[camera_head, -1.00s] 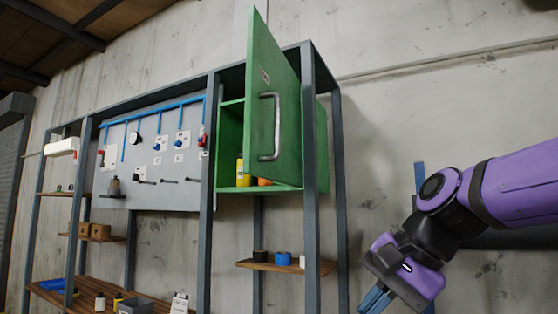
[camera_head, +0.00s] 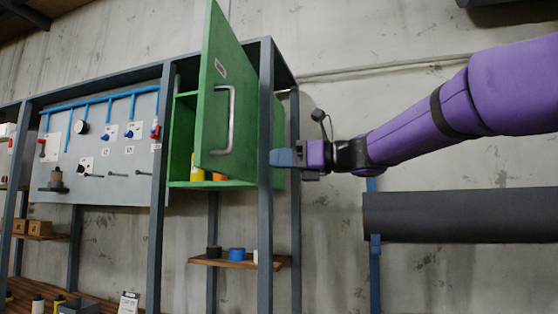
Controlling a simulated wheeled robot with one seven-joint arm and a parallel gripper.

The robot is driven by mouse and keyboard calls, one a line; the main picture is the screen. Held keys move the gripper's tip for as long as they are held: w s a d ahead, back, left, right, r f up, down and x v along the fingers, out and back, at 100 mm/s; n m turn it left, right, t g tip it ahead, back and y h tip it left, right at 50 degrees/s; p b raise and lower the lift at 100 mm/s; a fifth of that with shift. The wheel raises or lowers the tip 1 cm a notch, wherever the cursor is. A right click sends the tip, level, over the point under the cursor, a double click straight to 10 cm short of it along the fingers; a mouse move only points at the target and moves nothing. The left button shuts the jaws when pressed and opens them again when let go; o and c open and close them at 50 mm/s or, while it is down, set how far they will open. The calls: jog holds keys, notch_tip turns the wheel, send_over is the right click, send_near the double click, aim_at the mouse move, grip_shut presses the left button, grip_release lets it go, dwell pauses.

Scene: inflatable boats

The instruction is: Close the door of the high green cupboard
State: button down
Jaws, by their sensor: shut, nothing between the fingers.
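The high green cupboard (camera_head: 182,140) hangs in the upper part of a grey metal frame. Its green door (camera_head: 210,120) stands wide open, swung out toward me, with a grey bar handle (camera_head: 231,120) on the side I see. My gripper (camera_head: 275,158) is shut and empty, at the right of the door, level with the handle's lower part. Its fingertips point left and lie beside the right front post in the picture. I cannot tell whether they touch the post. The door's hinge edge is partly hidden by that post.
The frame's right front post (camera_head: 265,200) stands between my gripper and the door. A yellow bottle (camera_head: 198,168) and an orange thing (camera_head: 219,177) are inside the cupboard. A wooden shelf (camera_head: 225,263) with small items is below. A dark horizontal cylinder (camera_head: 460,215) is at the right.

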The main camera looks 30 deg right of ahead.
aim_at(221, 161)
jog(key=x, duration=1)
jog(key=shift+w+a, duration=0.3)
